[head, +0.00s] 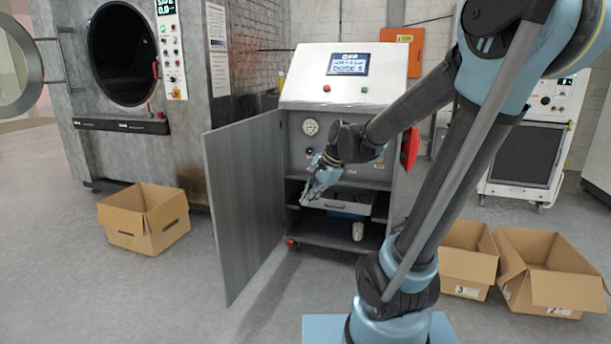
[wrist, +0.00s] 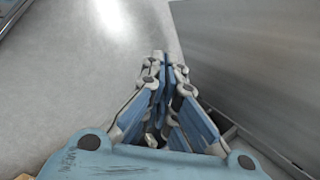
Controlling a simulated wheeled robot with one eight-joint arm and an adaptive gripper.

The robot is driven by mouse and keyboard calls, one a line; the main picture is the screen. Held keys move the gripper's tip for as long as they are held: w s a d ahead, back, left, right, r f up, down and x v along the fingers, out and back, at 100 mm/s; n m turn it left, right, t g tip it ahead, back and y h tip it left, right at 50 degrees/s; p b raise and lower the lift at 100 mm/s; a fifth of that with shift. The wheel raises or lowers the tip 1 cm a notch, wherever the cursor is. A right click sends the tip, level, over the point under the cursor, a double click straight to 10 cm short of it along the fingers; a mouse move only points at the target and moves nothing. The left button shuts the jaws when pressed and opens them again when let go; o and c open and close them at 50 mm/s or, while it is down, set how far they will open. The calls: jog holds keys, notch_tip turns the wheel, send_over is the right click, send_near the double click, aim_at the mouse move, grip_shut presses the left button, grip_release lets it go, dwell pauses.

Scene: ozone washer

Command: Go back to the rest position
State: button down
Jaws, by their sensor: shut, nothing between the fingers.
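My gripper (head: 308,198) is in front of the open lower part of the ozone machine cabinet (head: 342,104) in the head view. It points down and to the left, and it looks empty. In the wrist view, the blue and grey fingers of my gripper (wrist: 161,62) meet at their tips, with nothing held between them. A grey door or panel surface (wrist: 240,55) is close on the right in the wrist view. My arm crosses the right half of the head view and hides part of the cabinet's right side.
The cabinet door (head: 245,200) stands open left of my gripper. A light drawer or tray (head: 345,203) and a white cup-like item (head: 358,231) are inside. Open cardboard boxes stand at left (head: 145,222) and right (head: 552,278). A large washer (head: 135,100) stands at back left.

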jog(key=s+d+f+n+h, duration=0.2)
jog(key=s+d+f+n, duration=0.2)
jog(key=s+d, duration=0.5)
jog(key=s+d+f+n+h, duration=0.3)
jog(key=s+d+n, duration=0.3)
jog(key=s+d, duration=0.3)
jog(key=shift+f+n, duration=0.3)
jog(key=shift+f, duration=0.05)
